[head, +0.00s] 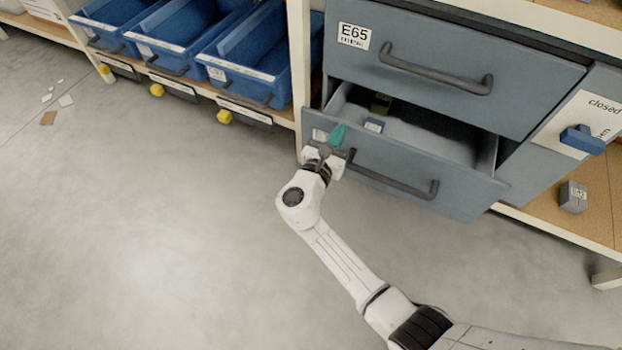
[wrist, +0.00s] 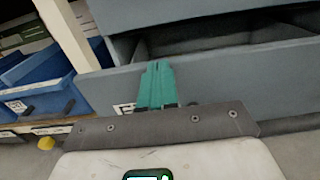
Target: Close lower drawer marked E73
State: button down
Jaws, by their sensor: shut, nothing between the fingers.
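The lower drawer (head: 462,192) of the blue-grey cabinet stands open, with small boxes (head: 376,124) inside at its left. Its dark bar handle (head: 400,184) runs across the front. My gripper (head: 338,130) is at the upper left of the drawer front, left of the handle; its teal fingers are shut and empty. In the wrist view the fingers (wrist: 157,78) overlap the drawer front (wrist: 225,82) near its top edge; I cannot tell whether they touch it. The gripper hides most of the drawer's label (wrist: 124,109), so its marking is unreadable.
The upper drawer (head: 450,65), marked E65, is shut above. Blue bins (head: 255,60) stand on a rack at left. A blue knob (head: 582,139) beside a "closed" sign and a grey box (head: 573,196) are at right. The floor (head: 170,220) in front is clear.

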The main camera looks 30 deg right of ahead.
jog(key=b+x, duration=0.1)
jog(key=x, duration=0.8)
jog(key=shift+b, duration=0.4)
jog(key=shift+s+a, duration=0.1)
jog(key=shift+a, duration=0.05)
